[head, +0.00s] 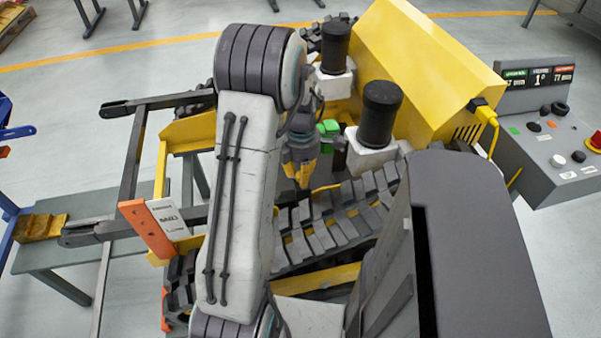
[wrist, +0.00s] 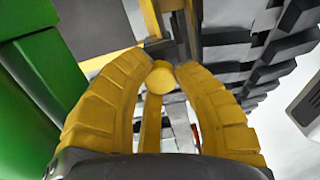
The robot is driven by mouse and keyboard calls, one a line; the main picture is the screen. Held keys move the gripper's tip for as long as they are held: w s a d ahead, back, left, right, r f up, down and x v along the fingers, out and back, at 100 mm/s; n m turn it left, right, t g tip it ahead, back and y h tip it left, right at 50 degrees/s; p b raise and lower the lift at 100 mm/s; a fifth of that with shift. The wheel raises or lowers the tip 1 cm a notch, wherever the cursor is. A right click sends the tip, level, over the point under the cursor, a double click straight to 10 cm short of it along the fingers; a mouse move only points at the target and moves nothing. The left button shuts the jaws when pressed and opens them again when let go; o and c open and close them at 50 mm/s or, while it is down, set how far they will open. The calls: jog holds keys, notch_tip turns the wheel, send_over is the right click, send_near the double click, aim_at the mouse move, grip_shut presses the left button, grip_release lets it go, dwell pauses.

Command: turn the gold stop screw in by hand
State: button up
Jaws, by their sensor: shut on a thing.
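The gold stop screw (wrist: 162,80) shows in the wrist view as a round gold head between my fingertips. My gripper (wrist: 160,68) has its two yellow ribbed fingers closed around the head, one on each side. In the head view my gripper (head: 301,178) points down beside the tracked carrier, and the screw cannot be made out there. The screw's shank and the depth it sits at are hidden behind its head.
Black track links (head: 330,220) run close by my gripper, and also at the right of the wrist view (wrist: 275,45). A green block (wrist: 30,90) stands close on the left there. A yellow housing (head: 425,65) and a control panel (head: 550,130) are at the right.

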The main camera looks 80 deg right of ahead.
jog(key=m, duration=0.7)
jog(key=shift+m, duration=0.3)
jog(key=shift+m+b, duration=0.3)
jog(key=shift+m, duration=0.8)
jog(key=shift+m, duration=0.7)
jog(key=m, duration=0.4)
jog(key=shift+m, duration=0.3)
jog(key=m, duration=0.3)
jog(key=shift+m, duration=0.3)
